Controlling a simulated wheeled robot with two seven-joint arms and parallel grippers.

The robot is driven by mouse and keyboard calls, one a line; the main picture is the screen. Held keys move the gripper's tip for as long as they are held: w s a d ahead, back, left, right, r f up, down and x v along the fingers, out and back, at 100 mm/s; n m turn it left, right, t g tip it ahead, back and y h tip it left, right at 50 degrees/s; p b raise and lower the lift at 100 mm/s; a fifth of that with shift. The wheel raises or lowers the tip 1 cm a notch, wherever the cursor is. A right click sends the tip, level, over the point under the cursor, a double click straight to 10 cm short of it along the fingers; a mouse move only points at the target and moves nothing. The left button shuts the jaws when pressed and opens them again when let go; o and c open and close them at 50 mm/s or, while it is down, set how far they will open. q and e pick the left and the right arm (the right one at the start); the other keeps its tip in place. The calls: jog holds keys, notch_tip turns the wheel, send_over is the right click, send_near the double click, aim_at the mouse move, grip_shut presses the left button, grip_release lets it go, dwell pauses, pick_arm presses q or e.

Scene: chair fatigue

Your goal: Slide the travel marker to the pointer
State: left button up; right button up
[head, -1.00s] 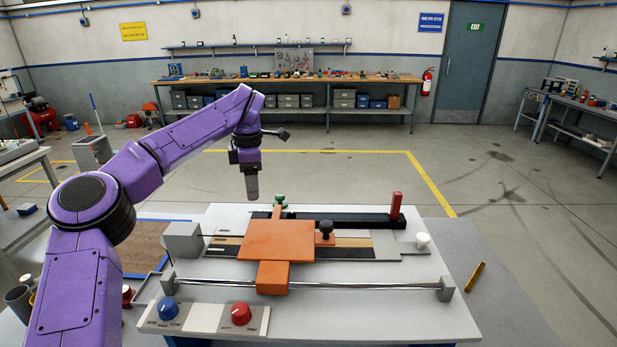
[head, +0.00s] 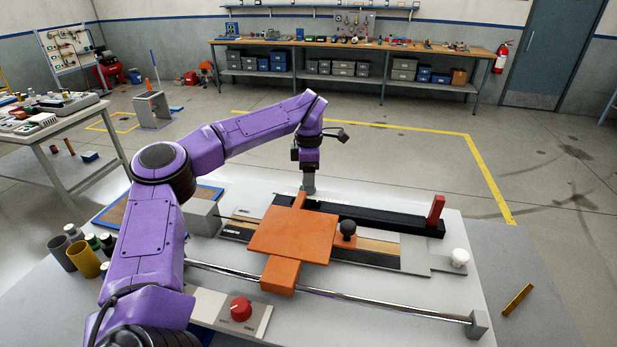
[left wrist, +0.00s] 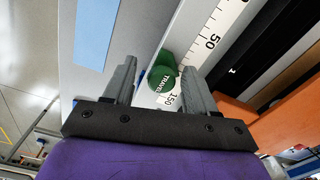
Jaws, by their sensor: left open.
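The travel marker is a green round knob (left wrist: 163,78) lettered TRAVEL. In the left wrist view it sits at the edge of a white numbered scale (left wrist: 207,45). My left gripper (left wrist: 160,74) is open, with one finger on each side of the knob; I cannot tell if either touches it. In the head view my left gripper (head: 308,188) points down behind the orange carriage (head: 293,235) and hides the marker. A narrow orange bar (head: 299,201), perhaps the pointer, sticks out from the carriage's far edge close to the gripper. My right gripper is out of view.
A black rail with a red upright block (head: 436,210) lies right of the gripper. A black knob (head: 347,228) and a white knob (head: 459,257) stand nearer.

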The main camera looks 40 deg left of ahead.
pick_arm(q)
jog(key=shift+w+f, duration=0.15)
jog(key=shift+f, duration=0.25)
jog(key=shift+s+r, duration=0.15)
jog(key=shift+s, duration=0.35)
jog(key=c, duration=0.5)
jog(key=shift+w, duration=0.15)
grip_shut()
jog(key=shift+a+p, duration=0.2)
jog(key=shift+p, duration=0.1)
jog(key=shift+s+a, duration=0.1)
jog(key=shift+s, duration=0.1)
jog(key=o, duration=0.5)
grip_release()
jog(key=shift+w, duration=0.1)
